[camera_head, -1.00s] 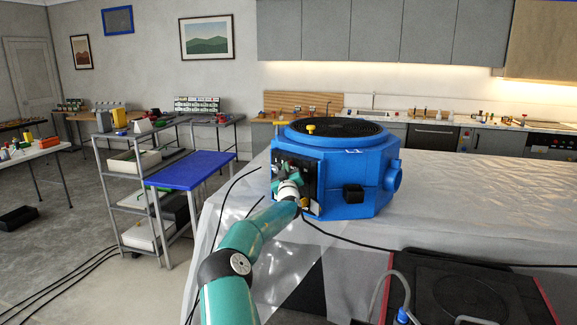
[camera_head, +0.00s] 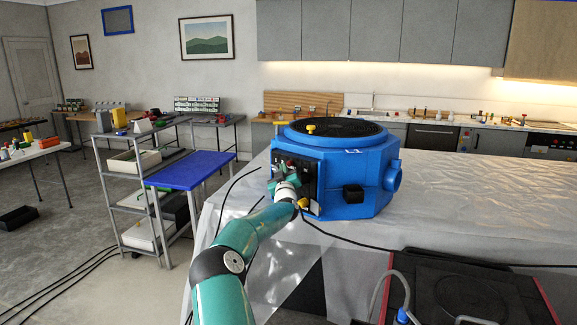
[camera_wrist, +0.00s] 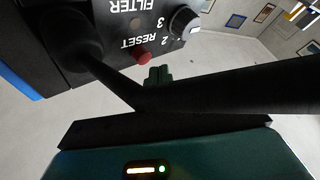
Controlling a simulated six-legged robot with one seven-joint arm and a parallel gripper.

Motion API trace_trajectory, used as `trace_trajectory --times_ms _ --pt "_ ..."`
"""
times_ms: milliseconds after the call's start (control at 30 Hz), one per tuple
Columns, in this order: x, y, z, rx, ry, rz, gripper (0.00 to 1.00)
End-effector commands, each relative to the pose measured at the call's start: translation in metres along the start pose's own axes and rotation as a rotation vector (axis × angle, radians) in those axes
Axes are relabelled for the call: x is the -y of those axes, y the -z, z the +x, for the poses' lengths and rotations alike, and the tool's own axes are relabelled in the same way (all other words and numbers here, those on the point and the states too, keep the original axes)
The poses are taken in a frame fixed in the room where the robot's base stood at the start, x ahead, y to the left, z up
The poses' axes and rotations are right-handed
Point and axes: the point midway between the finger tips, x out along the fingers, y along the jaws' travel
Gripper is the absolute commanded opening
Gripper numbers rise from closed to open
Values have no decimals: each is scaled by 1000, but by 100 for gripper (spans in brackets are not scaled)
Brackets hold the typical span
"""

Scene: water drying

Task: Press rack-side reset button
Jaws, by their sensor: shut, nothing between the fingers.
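The red reset button (camera_wrist: 142,56) sticks out of a black panel (camera_wrist: 110,40) in the wrist view, beside the upside-down word RESET. My gripper (camera_wrist: 159,73) is shut, its green fingertips just right of and below the button in the picture. They look apart from the button, though the depth is hard to judge. A grey dial (camera_wrist: 183,22) marked 2 and 3 sits up and to the right. In the head view, the panel is on the near left face of a blue housing (camera_head: 338,188) with a round top grille. My gripper hides part of that panel.
The housing stands on a table covered in clear plastic sheet (camera_head: 470,200). A black cable (camera_head: 345,242) runs across it. A dark flat unit (camera_head: 460,290) lies front right. A blue-topped stand (camera_head: 190,170) and grey shelf cart (camera_head: 125,205) are at left, with open floor beyond.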

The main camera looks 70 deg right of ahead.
Motion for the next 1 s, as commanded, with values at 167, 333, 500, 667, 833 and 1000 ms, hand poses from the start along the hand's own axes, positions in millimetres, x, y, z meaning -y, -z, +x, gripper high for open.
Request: trace_trajectory --times_ms 167,333,500,667,833,1000 --pt "0 0 0 0 0 0 0" --pt "3 3 -3 -2 1 1 0" --pt "11 11 -13 -1 0 2 0" --pt "18 19 -24 -2 0 1 0" --pt "24 24 -33 0 0 1 0" --pt "26 26 -35 -1 0 0 0"
